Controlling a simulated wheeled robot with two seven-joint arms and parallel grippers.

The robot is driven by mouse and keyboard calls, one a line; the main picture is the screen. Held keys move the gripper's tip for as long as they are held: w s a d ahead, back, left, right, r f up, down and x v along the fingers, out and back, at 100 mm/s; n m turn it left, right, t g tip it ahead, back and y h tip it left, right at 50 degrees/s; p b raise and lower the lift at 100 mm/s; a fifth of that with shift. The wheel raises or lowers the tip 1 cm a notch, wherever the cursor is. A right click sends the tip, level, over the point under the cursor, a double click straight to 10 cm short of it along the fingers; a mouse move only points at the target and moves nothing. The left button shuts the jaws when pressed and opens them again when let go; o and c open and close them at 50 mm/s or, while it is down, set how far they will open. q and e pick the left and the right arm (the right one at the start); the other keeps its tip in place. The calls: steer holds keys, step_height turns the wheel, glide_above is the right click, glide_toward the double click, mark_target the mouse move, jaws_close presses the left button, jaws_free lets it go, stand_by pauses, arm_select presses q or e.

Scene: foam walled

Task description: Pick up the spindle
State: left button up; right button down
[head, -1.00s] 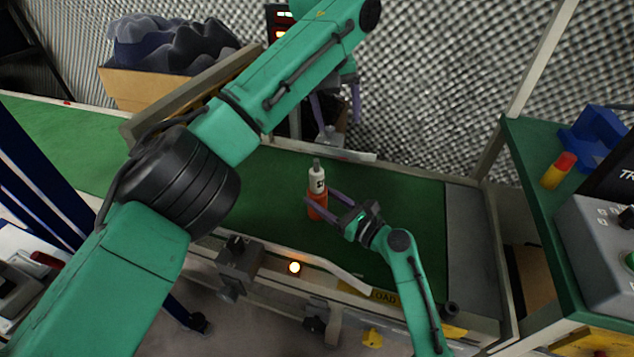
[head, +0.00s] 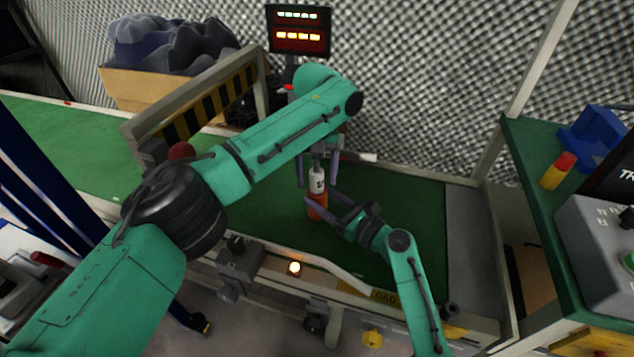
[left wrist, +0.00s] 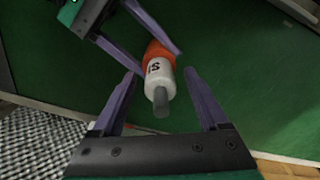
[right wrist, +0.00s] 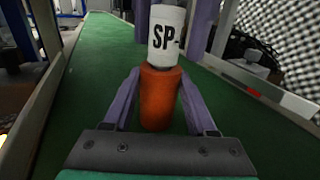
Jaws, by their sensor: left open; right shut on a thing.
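The spindle (head: 317,194) stands upright on the green conveyor belt, with an orange lower body, a white labelled band and a grey tip. My right gripper (head: 322,205) is shut on its orange part from the right, low down. The right wrist view shows the orange body (right wrist: 158,98) between the fingers and "SP" on the white band. My left gripper (head: 319,170) is open above, with its fingers on either side of the spindle's upper part. In the left wrist view the grey tip and white band (left wrist: 160,80) lie between the open left fingers (left wrist: 160,85).
The green belt (head: 400,205) has a metal rail along its near side. A striped barrier (head: 205,105) and a box of dark foam (head: 170,80) are behind on the left. A side table (head: 530,165) with a control box stands right. A lit display (head: 298,30) is at the back.

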arm_select(q)
steer(key=shift+f, duration=0.65)
jaws_close()
steer(key=shift+r, duration=0.1)
step_height(320, 180, up, 10)
arm_select(e)
steer(key=shift+c, duration=0.6)
jaws_free()
